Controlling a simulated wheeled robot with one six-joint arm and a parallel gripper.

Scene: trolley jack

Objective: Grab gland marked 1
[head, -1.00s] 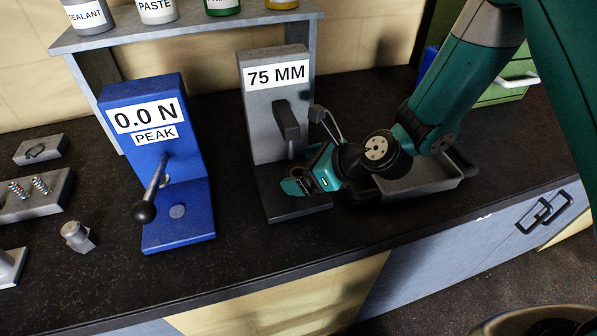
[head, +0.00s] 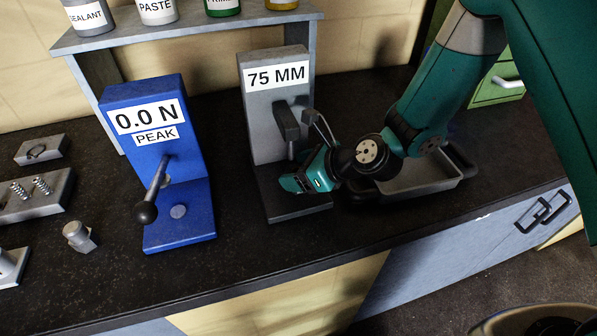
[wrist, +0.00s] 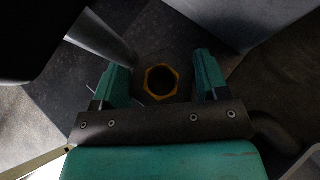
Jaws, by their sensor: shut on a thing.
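My gripper (head: 305,182) is low at the foot of the grey stand labelled 75 MM (head: 275,110). In the wrist view its two teal fingers (wrist: 161,82) stand on either side of a dark round part with a yellow hexagonal rim (wrist: 149,84), and the gripper is shut on it. The part has a dark round opening facing the camera. No number shows on it, so I cannot tell if it is the gland marked 1. In the head view the part is hidden by my gripper.
A blue stand reading 0.0 N PEAK (head: 150,120) with a ball-ended lever stands to the left. A silver hex fitting (head: 78,236) lies farther left. A grey tray (head: 425,183) is right of the gripper, behind my arm. Bottles stand on a shelf (head: 200,32) behind.

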